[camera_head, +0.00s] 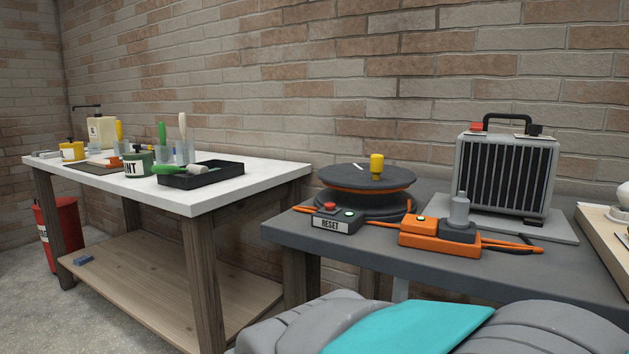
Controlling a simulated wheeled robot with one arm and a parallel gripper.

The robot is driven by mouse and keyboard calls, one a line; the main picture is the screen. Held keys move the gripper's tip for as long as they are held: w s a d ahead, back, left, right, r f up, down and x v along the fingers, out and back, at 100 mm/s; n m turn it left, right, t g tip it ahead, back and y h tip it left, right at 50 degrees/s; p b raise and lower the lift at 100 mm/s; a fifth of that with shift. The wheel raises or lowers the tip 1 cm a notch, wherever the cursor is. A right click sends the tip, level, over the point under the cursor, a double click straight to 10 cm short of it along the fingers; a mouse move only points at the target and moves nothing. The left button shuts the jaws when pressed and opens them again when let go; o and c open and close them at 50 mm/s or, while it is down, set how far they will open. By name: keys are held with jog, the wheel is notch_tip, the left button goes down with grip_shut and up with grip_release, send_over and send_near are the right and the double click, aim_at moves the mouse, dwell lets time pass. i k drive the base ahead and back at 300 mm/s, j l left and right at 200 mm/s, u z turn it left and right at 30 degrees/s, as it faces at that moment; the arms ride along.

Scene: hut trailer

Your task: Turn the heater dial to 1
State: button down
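The heater (551,178) is a grey box with a dark slatted grille and a black carry handle. It stands upright at the back of the dark grey bench at right. On its top are a red part (477,127) at left and a small black knob (535,130) at right, which looks like the dial. Its markings and setting are too small to read. My grey and teal arm fills the bottom right, in front of the bench. My gripper is not in view.
On the dark bench (385,251), a black cable reel (362,176), a RESET box (336,222) and an orange power strip (412,237) with a grey plug stand left and in front of the heater. A brick wall is behind. A white-topped workbench (258,172) with paint things stands at left.

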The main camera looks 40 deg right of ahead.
aim_at(533, 130)
jog(key=z, duration=2.2)
